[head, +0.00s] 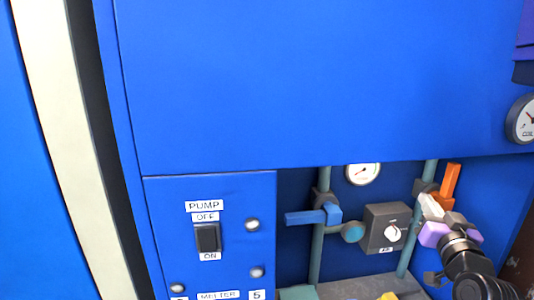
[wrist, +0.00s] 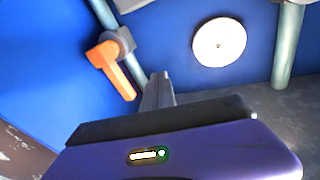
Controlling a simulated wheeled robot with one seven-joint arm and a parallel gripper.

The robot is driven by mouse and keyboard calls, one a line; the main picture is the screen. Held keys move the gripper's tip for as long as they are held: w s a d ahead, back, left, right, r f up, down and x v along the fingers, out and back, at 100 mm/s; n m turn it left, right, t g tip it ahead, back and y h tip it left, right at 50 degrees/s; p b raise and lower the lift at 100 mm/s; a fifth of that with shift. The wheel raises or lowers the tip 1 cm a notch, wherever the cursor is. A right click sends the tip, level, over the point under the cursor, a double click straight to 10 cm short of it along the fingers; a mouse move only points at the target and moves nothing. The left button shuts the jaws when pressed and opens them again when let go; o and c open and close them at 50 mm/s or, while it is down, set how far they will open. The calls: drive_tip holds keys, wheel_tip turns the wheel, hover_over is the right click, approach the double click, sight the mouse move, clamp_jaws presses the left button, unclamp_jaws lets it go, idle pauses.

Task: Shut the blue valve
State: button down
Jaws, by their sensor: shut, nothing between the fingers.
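The blue valve (head: 308,216) sits on the left vertical grey-green pipe in the head view. Its blue handle points left, roughly level and crosswise to the pipe. My gripper (head: 428,203) is at the right pipe in the head view, well right of the blue valve and close to the orange valve. Its pale fingers are shut and hold nothing. In the wrist view the closed fingers (wrist: 158,90) point toward the blue back panel, just right of the orange handle. I cannot make out the blue handle in the wrist view.
The orange valve handle (head: 450,180) points up beside my fingers; the wrist view shows it too (wrist: 118,75). A grey box with a dial (head: 388,228) stands between the pipes. A gauge (head: 362,173) is above. The pump switch panel (head: 208,238) is left.

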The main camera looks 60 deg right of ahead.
drive_tip(key=w+a+f+n+t+y, duration=0.25)
drive_tip(key=w+a+f, duration=0.2)
drive_tip(key=a, duration=0.35)
drive_tip(key=w+a+f+n+t+y, duration=0.1)
drive_tip(key=w+a+f+n+t, duration=0.15)
drive_tip(key=w+a, duration=0.45)
drive_tip(key=w+a+f+n+t+y, duration=0.2)
drive_tip(key=w+a+f+t, duration=0.15)
drive_tip(key=a, duration=0.45)
drive_tip(key=s+a+f+n+y, duration=0.2)
drive_tip(key=a+f+n+y, duration=0.1)
drive_tip(key=a, duration=0.5)
drive_tip(key=s+a+f+n+y, duration=0.2)
drive_tip(key=a+y, duration=0.3)
drive_tip(key=a, duration=0.3)
drive_tip(key=s+a+f+n+y, duration=0.3)
drive_tip(key=a+f+y, duration=0.1)
drive_tip(key=a, duration=0.4)
drive_tip(key=shift+s+a+n, duration=0.2)
drive_tip(key=shift+a+n, duration=0.1)
drive_tip(key=shift+a, duration=0.1)
drive_tip(key=shift+f+g+y, duration=0.1)
drive_tip(key=shift+g+y, duration=0.15)
